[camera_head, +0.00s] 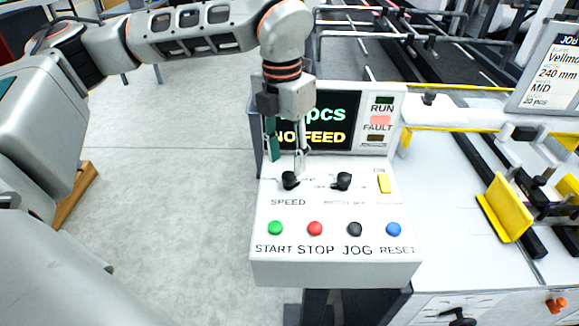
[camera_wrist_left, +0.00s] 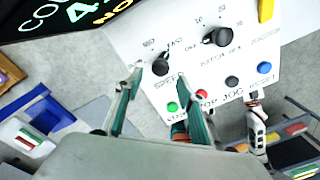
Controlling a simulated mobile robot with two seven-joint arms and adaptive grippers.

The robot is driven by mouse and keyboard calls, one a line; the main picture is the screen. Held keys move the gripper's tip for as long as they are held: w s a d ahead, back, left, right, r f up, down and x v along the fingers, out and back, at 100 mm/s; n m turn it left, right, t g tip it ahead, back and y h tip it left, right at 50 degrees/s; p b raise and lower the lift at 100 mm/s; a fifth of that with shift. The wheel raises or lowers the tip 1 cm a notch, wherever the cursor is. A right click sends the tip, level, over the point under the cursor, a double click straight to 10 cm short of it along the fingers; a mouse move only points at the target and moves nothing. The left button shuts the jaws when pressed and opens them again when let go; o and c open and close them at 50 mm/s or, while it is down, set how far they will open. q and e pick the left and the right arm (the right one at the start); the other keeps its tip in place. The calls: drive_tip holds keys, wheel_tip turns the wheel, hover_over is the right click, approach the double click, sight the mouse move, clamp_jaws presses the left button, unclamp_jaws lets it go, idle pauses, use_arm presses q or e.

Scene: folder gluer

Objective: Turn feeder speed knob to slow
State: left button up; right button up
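The black feeder speed knob (camera_head: 290,180) sits above the word SPEED on the white control panel (camera_head: 330,268). It also shows in the left wrist view (camera_wrist_left: 160,67), where its pointer direction is too small to read surely. My left gripper (camera_head: 287,158) comes down from above, over the knob. In the left wrist view its two green-padded fingers (camera_wrist_left: 159,80) are apart, with the knob seen in the gap between their tips. I cannot tell whether either finger touches it.
A second black knob (camera_head: 342,181) stands close to the right, with a yellow switch (camera_head: 384,183) beyond it. Green, red, black and blue buttons (camera_head: 315,228) line the panel's front. The display (camera_head: 325,122) behind reads NO FEED. Open floor (camera_head: 180,215) lies left.

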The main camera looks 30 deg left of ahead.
sight(288, 175)
use_arm(q)
wheel_tip(288, 175, down, 4)
drive_tip(key=shift+d+r, duration=0.1)
drive_tip(key=shift+r, duration=0.05)
drive_tip(key=shift+f, duration=0.35)
use_arm(e)
drive_tip(key=shift+w+r, duration=0.3)
drive_tip(key=shift+r, duration=0.05)
use_arm(q)
drive_tip(key=c, duration=1.1)
